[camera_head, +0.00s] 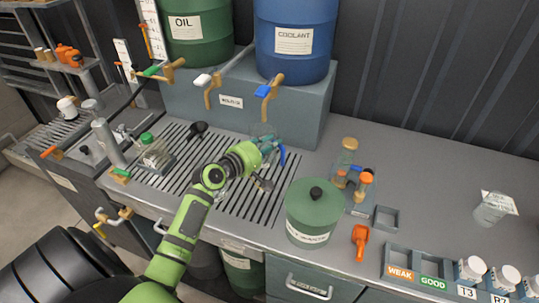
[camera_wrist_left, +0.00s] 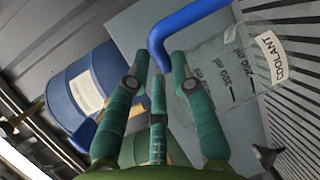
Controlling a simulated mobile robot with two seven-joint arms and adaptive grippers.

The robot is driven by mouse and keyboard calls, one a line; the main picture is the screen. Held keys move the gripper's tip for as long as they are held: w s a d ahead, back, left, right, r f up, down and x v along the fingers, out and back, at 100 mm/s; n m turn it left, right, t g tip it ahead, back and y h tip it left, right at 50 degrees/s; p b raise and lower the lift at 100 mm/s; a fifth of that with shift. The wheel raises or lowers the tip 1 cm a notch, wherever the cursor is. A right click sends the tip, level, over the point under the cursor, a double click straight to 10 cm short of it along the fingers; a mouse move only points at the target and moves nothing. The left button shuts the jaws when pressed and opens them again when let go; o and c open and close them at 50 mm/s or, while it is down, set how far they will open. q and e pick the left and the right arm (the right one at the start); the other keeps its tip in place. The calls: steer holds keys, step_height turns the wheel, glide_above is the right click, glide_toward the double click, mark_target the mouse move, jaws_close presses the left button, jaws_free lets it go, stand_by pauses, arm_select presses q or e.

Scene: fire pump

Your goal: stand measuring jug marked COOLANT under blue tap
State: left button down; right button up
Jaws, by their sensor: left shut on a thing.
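The clear measuring jug (camera_head: 263,131) has a blue handle and shows in the head view just below the blue tap (camera_head: 268,87), partly hidden by my left gripper (camera_head: 268,147). In the left wrist view, its COOLANT label (camera_wrist_left: 271,56) and millilitre marks are visible. My left gripper (camera_wrist_left: 160,68) is shut on the blue handle (camera_wrist_left: 186,24). The jug is over or on the slotted drain grating (camera_head: 238,207); I cannot tell whether its base touches. The blue COOLANT drum (camera_head: 295,45) stands above the tap. My right gripper is not in view.
A green OIL drum (camera_head: 198,35) and white tap (camera_head: 207,84) are to the left. A green lidded canister (camera_head: 312,213) stands close right of the gripper. Small bottles (camera_head: 348,160) stand right.

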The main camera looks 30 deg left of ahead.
mark_target(271, 156)
arm_select(q)
steer(key=f, duration=0.3)
steer(key=shift+d+f+b, duration=0.1)
steer(key=shift+d+b, duration=0.15)
steer(key=shift+b, duration=0.05)
steer(key=shift+a, duration=0.1)
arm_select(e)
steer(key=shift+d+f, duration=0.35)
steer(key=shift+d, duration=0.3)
arm_select(q)
steer(key=shift+f+b, duration=0.55)
steer(key=shift+f, duration=0.15)
steer(key=c, duration=1.1)
jaws_free()
steer(key=shift+o, duration=0.2)
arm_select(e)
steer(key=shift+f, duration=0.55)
arm_select(q)
steer(key=shift+r, duration=0.1)
